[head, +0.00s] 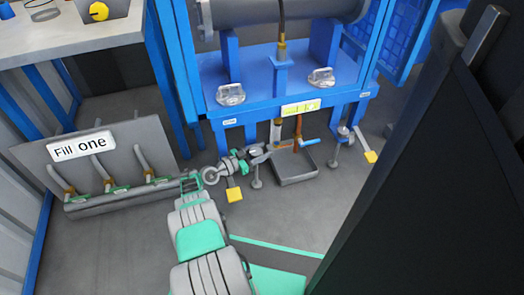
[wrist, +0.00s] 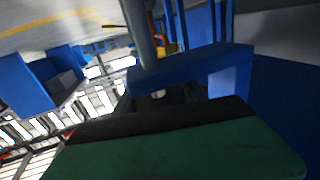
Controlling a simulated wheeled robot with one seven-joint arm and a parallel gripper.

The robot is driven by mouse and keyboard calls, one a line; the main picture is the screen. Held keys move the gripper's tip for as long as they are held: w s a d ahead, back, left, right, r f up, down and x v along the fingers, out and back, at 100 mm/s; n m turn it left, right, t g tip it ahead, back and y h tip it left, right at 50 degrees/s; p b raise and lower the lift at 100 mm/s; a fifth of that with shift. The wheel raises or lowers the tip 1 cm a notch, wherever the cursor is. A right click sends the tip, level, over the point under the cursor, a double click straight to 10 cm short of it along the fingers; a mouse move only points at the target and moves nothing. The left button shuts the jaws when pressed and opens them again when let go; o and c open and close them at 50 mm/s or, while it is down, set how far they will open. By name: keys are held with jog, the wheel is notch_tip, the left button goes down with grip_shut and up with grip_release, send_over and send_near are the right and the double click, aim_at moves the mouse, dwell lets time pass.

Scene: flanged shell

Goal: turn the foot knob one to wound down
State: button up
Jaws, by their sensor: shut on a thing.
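My gripper (head: 255,154) reaches in under the front left of the blue stand (head: 262,108) in the head view. It is shut on the grey foot knob at the stand's left leg, foot knob one. The jaws largely hide the knob, so its turn cannot be read. The round foot (head: 257,183) below it is at floor level; whether it touches the floor is unclear. In the wrist view, a dark and green part of my gripper fills the foreground before a blue beam (wrist: 190,72); the knob is not clearly visible there.
A grey drip tray (head: 296,180) and blue-handled valve (head: 309,142) sit just right of my gripper. A "Fill one" panel (head: 110,160) stands left. A dark panel (head: 425,190) blocks the right.

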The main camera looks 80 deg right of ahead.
dwell(0.3)
jog(key=o, duration=1.4)
jog(key=shift+c, duration=0.2)
jog(key=shift+t, duration=0.3)
